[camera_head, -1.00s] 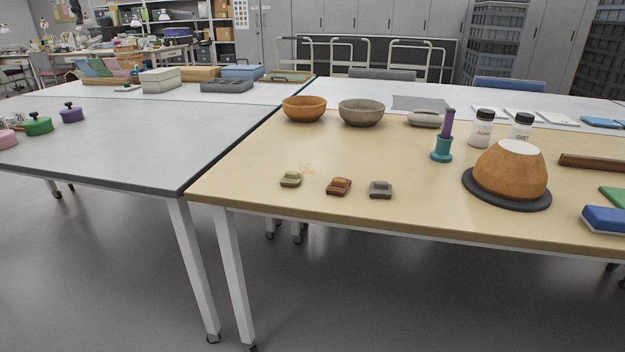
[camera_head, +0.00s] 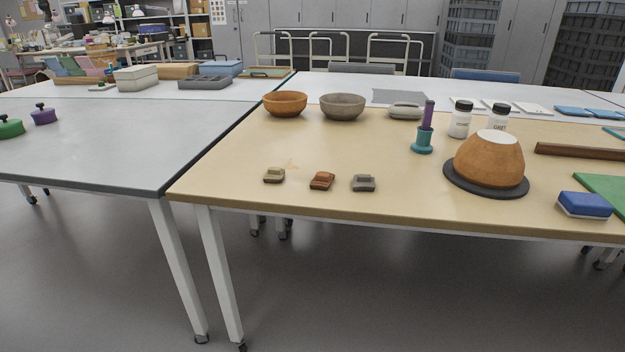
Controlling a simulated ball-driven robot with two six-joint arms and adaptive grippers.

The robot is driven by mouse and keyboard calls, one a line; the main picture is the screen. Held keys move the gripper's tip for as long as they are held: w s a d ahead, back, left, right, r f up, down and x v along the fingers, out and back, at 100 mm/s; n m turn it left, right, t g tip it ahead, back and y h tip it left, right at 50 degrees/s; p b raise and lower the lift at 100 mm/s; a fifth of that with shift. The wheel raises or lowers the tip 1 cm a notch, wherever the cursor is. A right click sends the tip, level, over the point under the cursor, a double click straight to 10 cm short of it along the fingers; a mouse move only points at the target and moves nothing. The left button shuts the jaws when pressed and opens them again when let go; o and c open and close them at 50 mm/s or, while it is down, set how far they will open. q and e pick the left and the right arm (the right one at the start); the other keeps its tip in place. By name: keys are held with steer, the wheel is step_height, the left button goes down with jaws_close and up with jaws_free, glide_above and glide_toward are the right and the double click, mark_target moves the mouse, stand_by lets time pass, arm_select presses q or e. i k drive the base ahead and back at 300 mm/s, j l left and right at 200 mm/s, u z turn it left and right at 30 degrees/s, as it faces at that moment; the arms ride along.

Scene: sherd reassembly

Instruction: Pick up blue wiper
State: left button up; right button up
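The blue wiper (camera_head: 586,204) is a small block with a blue top and a white underside. It lies near the front right edge of the wooden table (camera_head: 330,220), just in front of a green mat (camera_head: 606,188). It is to the right of an upside-down orange bowl on a dark disc. Neither of my grippers shows in the head view.
The orange bowl (camera_head: 489,160) rests on a dark disc (camera_head: 460,186). A teal stand (camera_head: 423,143) with a purple tool, white jars (camera_head: 460,120) and a brown bar (camera_head: 580,152) stand behind. Three small blocks (camera_head: 322,181) lie front left. Open floor lies before the table.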

mark_target(576, 204)
steer(key=z, duration=1.4)
